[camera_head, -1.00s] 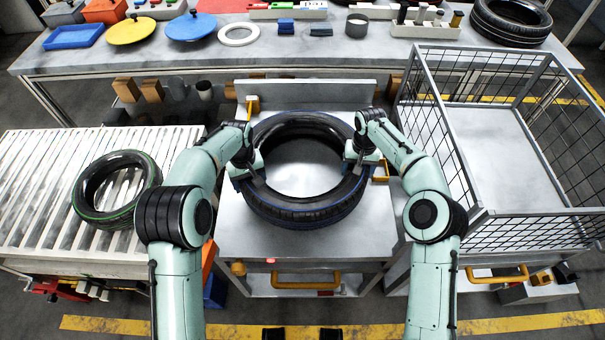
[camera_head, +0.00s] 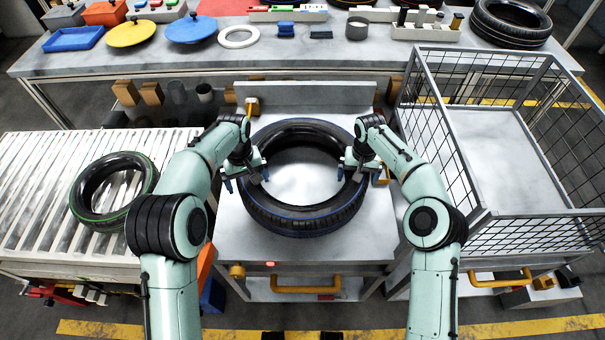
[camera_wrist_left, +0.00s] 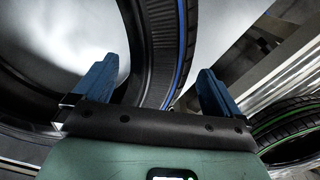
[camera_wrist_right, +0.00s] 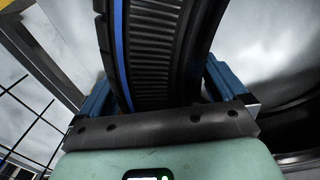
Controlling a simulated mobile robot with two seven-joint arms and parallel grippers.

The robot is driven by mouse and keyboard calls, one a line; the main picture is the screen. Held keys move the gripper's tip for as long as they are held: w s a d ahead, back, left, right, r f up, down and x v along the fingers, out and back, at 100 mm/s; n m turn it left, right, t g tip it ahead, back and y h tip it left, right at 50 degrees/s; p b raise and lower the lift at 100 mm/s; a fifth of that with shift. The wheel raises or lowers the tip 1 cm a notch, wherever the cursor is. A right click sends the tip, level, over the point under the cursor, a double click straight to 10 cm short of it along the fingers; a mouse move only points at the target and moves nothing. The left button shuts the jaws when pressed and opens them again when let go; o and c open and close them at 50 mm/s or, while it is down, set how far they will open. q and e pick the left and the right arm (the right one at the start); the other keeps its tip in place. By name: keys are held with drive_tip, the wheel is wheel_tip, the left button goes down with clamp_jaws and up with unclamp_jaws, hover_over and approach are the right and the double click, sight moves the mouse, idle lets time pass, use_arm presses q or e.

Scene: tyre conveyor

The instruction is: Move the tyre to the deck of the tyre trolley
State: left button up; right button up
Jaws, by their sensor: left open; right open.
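A black tyre with a blue stripe (camera_head: 300,220) lies flat on the grey metal deck of the trolley (camera_head: 270,243), below a raised back plate. My left gripper (camera_head: 247,180) is open at the tyre's left side. In the left wrist view the tyre's wall (camera_wrist_left: 160,50) runs between its two spread blue fingers. My right gripper (camera_head: 360,172) is open at the tyre's right side. Whether the fingers touch the rubber is not clear.
A green-striped tyre (camera_head: 86,207) lies on the roller conveyor (camera_head: 40,200) at the left; it also shows in the left wrist view (camera_wrist_left: 290,125). A wire-mesh cage (camera_head: 480,218) stands close at the right. A cluttered bench (camera_head: 300,58) stands behind, with another tyre (camera_head: 512,38).

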use_arm(q)
wheel_tip(320, 180, up, 8)
drive_tip(key=shift+f, duration=0.1)
use_arm(e)
drive_tip(key=shift+r, duration=0.1)
wheel_tip(320, 180, up, 12)
drive_tip(key=shift+f, duration=0.1)
idle(0.7)
